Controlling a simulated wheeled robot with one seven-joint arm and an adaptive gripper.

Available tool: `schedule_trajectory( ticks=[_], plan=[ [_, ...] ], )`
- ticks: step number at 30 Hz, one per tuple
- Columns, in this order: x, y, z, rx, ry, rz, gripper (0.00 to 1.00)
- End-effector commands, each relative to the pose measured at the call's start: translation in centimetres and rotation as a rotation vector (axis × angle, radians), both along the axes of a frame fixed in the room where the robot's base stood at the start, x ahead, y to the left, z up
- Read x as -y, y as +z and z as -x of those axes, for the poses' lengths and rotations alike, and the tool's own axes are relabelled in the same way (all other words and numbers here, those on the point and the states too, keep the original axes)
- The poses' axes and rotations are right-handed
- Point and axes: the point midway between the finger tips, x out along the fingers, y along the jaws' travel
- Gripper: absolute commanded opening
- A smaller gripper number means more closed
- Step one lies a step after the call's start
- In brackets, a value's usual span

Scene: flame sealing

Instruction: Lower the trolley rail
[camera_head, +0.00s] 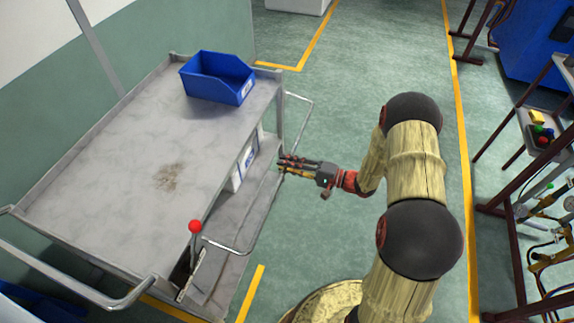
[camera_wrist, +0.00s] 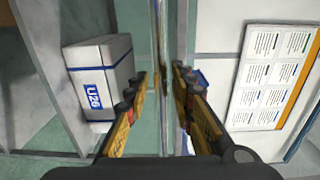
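The trolley (camera_head: 110,160) stands at the left with a bare grey metal top. Its rail (camera_head: 303,129) is a thin U-shaped metal bar along the trolley's right side, standing out from the edge. My gripper (camera_head: 283,164) is at the middle of the rail's long bar, its fingers pointing left toward the trolley. In the wrist view the fingers (camera_wrist: 162,84) are spread, with a thin upright grey bar (camera_wrist: 163,40), seemingly the rail, between them. I cannot tell whether they touch it. A lever with a red ball knob (camera_head: 194,226) stands at the trolley's near right corner.
A blue bin (camera_head: 217,79) sits on the trolley top. A white box marked U26 (camera_wrist: 98,88) is on the lower shelf. A push handle (camera_head: 72,290) sticks out at the near end. Racks (camera_head: 500,200) stand at the right; green floor between is clear.

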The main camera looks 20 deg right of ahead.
Motion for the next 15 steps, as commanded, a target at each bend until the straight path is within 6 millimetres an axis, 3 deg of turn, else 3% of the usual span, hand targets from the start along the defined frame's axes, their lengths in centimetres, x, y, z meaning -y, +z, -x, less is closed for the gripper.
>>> schedule_trajectory(
  ticks=[11,15],
  plan=[
    [0.02,-0.02,0.01,0.0,0.0,0.0,0.01],
    [0.02,-0.04,0.02,0.0,0.0,0.0,0.0]
  ],
)
